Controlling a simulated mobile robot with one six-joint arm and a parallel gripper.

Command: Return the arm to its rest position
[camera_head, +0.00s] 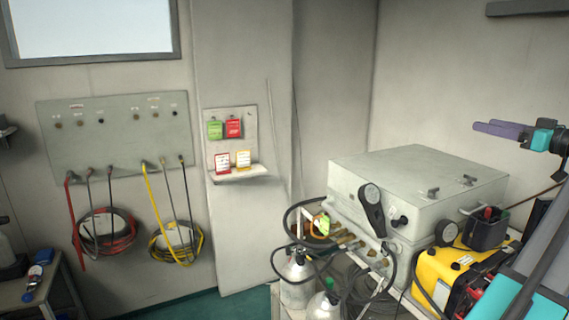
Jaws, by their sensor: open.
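My gripper (480,127) shows at the upper right, its purple fingers pointing left. It is open, and nothing shows between its fingers. It is in the air, in front of the bare wall and above the right end of the grey air panel box (420,170). A teal section and a dark joint of my arm follow behind the fingers. More of my arm runs down the right edge, and part of it lies outside the picture.
The box carries a black gauge (372,205); gas cylinders (297,280) and hoses stand below. A yellow case (445,275) is beside it. A tag board (231,138) and a hose panel (115,135) are on the wall. A side table (45,300) stands left.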

